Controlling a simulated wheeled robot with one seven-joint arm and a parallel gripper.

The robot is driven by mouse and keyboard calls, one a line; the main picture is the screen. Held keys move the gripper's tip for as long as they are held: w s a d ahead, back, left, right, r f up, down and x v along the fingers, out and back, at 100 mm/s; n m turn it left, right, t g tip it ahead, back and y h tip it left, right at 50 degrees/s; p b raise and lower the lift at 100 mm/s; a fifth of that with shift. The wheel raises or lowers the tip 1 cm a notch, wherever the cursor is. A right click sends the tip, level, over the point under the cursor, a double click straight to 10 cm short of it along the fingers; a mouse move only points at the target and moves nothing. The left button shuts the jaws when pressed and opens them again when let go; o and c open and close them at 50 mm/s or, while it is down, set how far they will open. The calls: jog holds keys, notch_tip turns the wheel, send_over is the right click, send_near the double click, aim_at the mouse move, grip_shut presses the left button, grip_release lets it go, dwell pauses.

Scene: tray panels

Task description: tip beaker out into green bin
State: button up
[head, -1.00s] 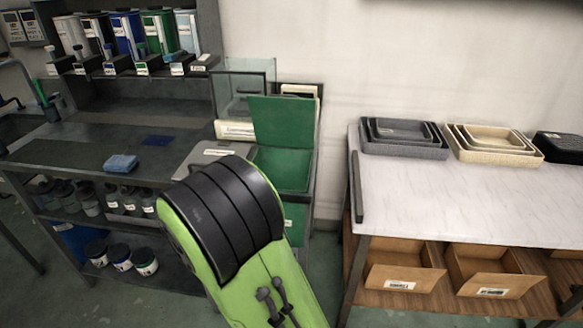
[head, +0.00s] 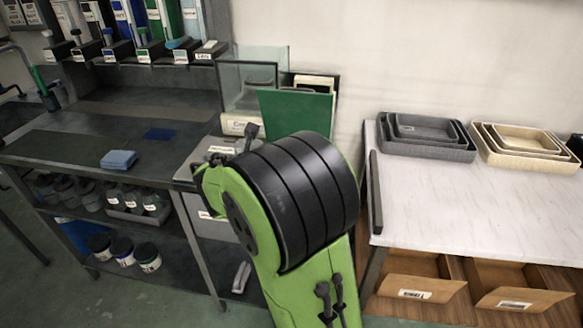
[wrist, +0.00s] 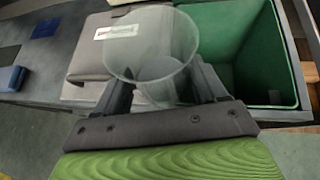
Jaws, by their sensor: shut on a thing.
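My gripper (wrist: 168,95) is shut on a clear beaker (wrist: 150,50), whose round open rim faces the wrist camera. In the wrist view the beaker overlaps the left edge of the green bin (wrist: 290,75), an open square box with green inner walls. I cannot tell whether anything is in the beaker. In the head view the raised green lid (head: 297,118) shows, while my green and black arm hides the bin's opening. The beaker cannot be made out in the head view.
A grey lidded bin (wrist: 95,50) with a white label stands left of the green bin. A glass case stands behind. A white-topped table (head: 450,215) with nested trays (head: 425,135) is at right.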

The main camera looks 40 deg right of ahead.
jog(key=shift+s+d+f+m+y, duration=0.1)
jog(key=shift+d+f+m+y, duration=0.1)
jog(key=shift+d+m+y, duration=0.25)
jog(key=shift+s+d+f+m+y, duration=0.1)
jog(key=shift+d+f+m+y, duration=0.15)
jog(key=shift+d+y, duration=0.3)
jog(key=shift+d+r+m+y, duration=0.4)
jog(key=shift+d+r+y, duration=0.1)
jog(key=shift+y, duration=0.2)
jog(key=m+y, duration=0.1)
jog(key=d+m+y, duration=0.1)
jog(key=y, duration=0.3)
jog(key=shift+s+d+f+m+t, duration=0.15)
jog(key=shift+d+f+m+t, duration=0.15)
jog(key=shift+d+m, duration=0.1)
jog(key=shift+f, duration=0.1)
jog(key=shift+d+f+m+y, duration=0.15)
jog(key=shift+m+y, duration=0.15)
jog(key=shift+y, duration=0.2)
jog(key=p, duration=0.2)
jog(key=shift+d+m+y+p, duration=0.1)
jog(key=shift+m+y+p, duration=0.2)
jog(key=shift+y, duration=0.1)
jog(key=shift+s+d+f+t+y+p, duration=0.1)
jog(key=shift+d+f+t+y+p, duration=0.2)
jog(key=shift+p, duration=0.5)
